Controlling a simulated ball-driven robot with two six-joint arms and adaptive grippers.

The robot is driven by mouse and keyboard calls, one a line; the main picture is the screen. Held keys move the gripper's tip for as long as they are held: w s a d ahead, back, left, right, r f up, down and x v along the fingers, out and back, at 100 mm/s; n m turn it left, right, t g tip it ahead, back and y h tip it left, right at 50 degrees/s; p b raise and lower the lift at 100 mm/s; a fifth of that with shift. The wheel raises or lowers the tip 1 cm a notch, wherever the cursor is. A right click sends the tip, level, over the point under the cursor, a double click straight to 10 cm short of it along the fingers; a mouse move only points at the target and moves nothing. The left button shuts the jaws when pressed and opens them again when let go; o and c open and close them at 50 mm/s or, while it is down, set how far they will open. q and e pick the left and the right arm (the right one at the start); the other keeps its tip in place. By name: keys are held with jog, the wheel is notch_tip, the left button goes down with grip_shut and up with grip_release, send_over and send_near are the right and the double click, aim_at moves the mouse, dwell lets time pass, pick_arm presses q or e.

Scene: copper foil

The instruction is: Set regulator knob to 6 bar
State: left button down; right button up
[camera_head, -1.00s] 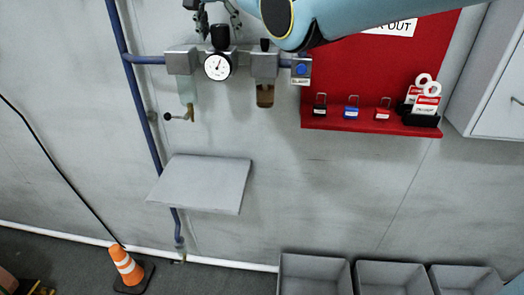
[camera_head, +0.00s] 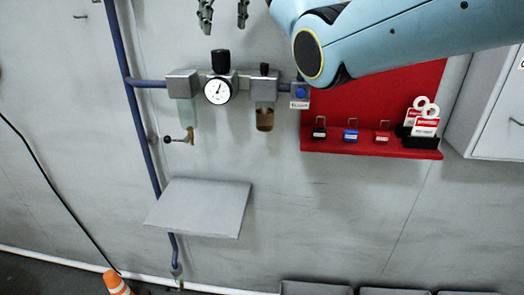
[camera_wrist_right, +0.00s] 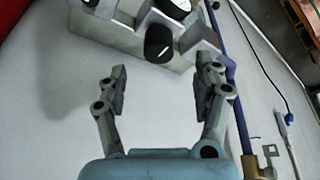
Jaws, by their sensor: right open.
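The black regulator knob (camera_head: 221,61) stands on top of the grey regulator on the wall. The round white gauge (camera_head: 217,91) sits just below it; its reading is too small to tell. My right gripper (camera_head: 224,23) is open and empty above the knob, apart from it. In the right wrist view the same knob (camera_wrist_right: 159,43), with a white mark on its end, lies beyond the open fingers (camera_wrist_right: 168,77), roughly in line with the gap. Part of the gauge (camera_wrist_right: 178,5) shows at the top edge there. My left gripper is not in view.
A blue pipe (camera_head: 139,110) runs down the wall left of the regulator. A filter unit (camera_head: 263,87) and blue-button valve (camera_head: 301,92) are to its right. A red lockout board (camera_head: 372,145) holds padlocks. A grey shelf (camera_head: 198,207) juts out below.

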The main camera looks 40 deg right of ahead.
send_over(224, 80)
jog(key=s, duration=0.2)
notch_tip(224, 80, down, 8)
jog(key=s+a+f+n, duration=0.1)
jog(key=s+a+f, duration=0.3)
jog(key=s+f, duration=0.6)
jog(key=s+a+f+n, duration=0.1)
jog(key=s+a+f, duration=0.3)
jog(key=s+f, duration=0.6)
jog(key=shift+s+n, duration=0.15)
jog(key=shift+n, duration=0.25)
jog(key=shift+a+f, duration=0.1)
